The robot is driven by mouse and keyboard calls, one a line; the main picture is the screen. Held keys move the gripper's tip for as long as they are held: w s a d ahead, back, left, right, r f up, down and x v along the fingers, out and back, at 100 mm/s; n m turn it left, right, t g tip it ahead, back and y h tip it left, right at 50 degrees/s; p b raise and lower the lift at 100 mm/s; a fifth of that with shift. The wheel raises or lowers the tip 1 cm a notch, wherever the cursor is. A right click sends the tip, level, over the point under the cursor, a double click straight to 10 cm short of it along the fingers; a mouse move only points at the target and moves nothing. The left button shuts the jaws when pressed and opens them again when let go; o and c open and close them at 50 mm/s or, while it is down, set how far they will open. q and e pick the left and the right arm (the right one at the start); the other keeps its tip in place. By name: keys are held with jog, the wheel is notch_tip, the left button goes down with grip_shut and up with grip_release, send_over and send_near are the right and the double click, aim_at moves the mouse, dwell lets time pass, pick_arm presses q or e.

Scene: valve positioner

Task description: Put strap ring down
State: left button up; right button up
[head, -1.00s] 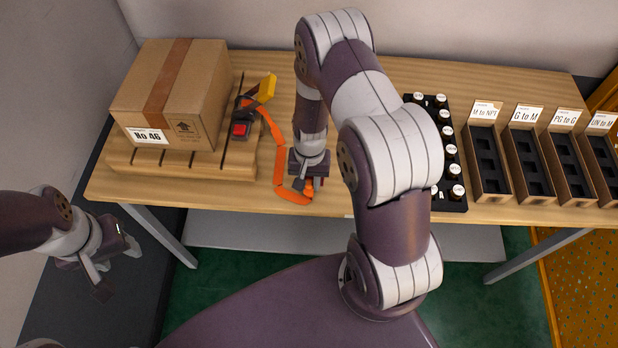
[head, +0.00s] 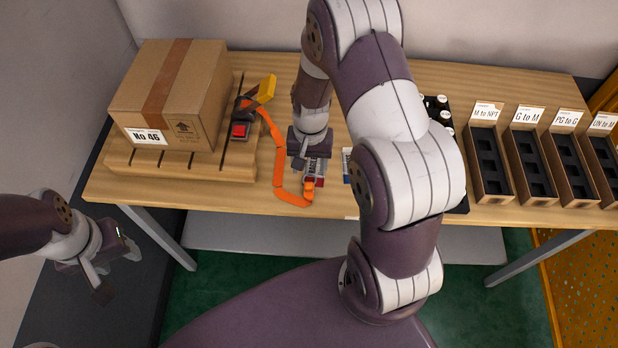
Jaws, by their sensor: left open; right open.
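An orange strap (head: 279,165) runs from a yellow and black buckle (head: 262,92) down to the table's front. Its near end (head: 293,198) lies on the table and bends up to an orange tip (head: 309,184) beside my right gripper (head: 312,180). The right gripper is open and low over the table at that tip. The ring itself is too small and partly hidden, so I cannot tell whether it touches the fingers. My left gripper (head: 101,277) is open and empty, off the table's left front.
A cardboard box (head: 165,95) stands on a wooden pallet (head: 180,165) at left. A black rack (head: 462,205) is partly hidden behind my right arm. Labelled open bins (head: 489,165) stand at right. A small white and blue item (head: 346,165) lies beside the arm.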

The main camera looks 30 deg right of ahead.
jog(key=s+a+r+n+t, duration=0.1)
jog(key=s+a+r+n, duration=0.1)
jog(key=r, duration=0.4)
jog(key=s+a+r+n+t, duration=0.1)
jog(key=s+a+r+n, duration=0.2)
jog(key=s+r+n, duration=0.1)
jog(key=shift+s+r+n, duration=0.3)
jog(key=shift+s+r, duration=0.6)
jog(key=shift+s, duration=0.15)
